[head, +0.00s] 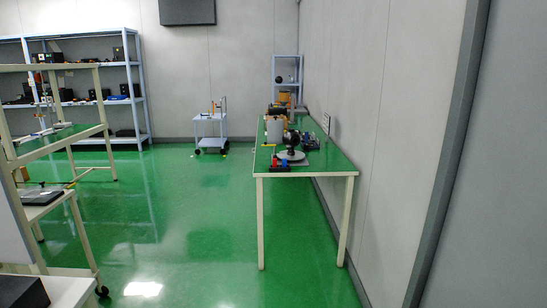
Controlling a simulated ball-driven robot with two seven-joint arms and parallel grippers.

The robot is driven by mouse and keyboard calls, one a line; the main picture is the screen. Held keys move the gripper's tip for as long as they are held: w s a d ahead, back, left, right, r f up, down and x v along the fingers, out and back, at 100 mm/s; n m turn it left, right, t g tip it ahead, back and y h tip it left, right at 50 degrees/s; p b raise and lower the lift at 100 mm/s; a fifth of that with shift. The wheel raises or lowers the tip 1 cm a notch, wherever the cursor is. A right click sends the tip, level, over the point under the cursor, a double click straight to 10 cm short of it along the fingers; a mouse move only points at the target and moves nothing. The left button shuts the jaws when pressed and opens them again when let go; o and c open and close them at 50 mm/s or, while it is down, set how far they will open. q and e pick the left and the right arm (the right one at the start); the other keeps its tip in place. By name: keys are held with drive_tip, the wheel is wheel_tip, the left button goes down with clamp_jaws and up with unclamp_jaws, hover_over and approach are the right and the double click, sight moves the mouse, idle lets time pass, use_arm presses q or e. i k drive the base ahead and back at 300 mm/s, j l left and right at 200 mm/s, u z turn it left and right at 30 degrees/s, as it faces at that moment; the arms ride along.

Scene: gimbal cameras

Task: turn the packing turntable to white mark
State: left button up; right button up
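A long green-topped table (325,166) stands along the right wall. Near its front end lies a flat grey round disc (297,157) with a dark object (292,141) at it. The disc may be the packing turntable, but it is too small to be sure. I cannot make out a white mark. Neither of my grippers is in view.
On the table are a red and blue item (279,163) and a pale container (274,130). A white cart (210,130) and shelves (141,100) stand at the back. A workbench frame (50,143) is at left. The green floor between is clear.

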sight(291, 138)
drive_tip(key=i+l, duration=0.1)
drive_tip(key=i, duration=0.35)
drive_tip(key=i+l+u, duration=0.1)
drive_tip(key=i, duration=0.35)
drive_tip(key=i+l+u, duration=0.1)
drive_tip(key=i, duration=0.35)
drive_tip(key=l, duration=0.1)
